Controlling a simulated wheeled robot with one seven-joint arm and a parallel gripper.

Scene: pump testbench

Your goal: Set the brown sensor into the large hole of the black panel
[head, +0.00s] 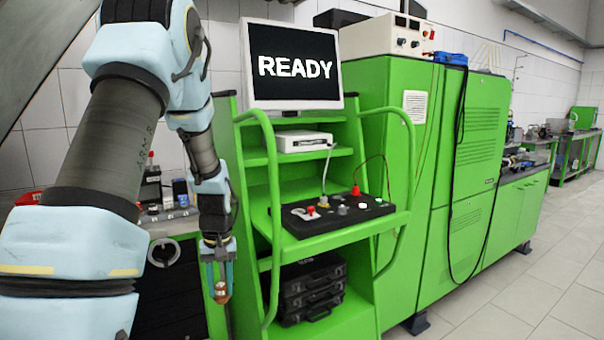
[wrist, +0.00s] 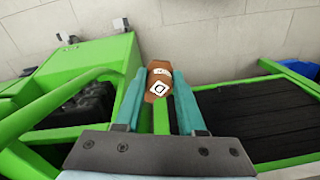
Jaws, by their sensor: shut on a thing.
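My gripper (head: 219,272) hangs in front of the left side of the green test stand, pointing down and shut on the brown sensor (head: 222,294). In the wrist view the sensor (wrist: 159,84) sits between the two teal fingertips, with a pale band and a white-and-black diamond mark on its end. The black panel (head: 329,221) lies on the stand's green shelf, to the right of and above my gripper. It bears a red button, several round fittings and a red lead. I cannot tell its large hole apart in the head view.
Green tube rails (head: 272,200) rise at the stand's sides, one between my gripper and the panel. Black cases (head: 312,290) sit on the lower shelf. A monitor (head: 292,66) reading READY stands above. A tall green cabinet (head: 400,150) stands right; the floor there is free.

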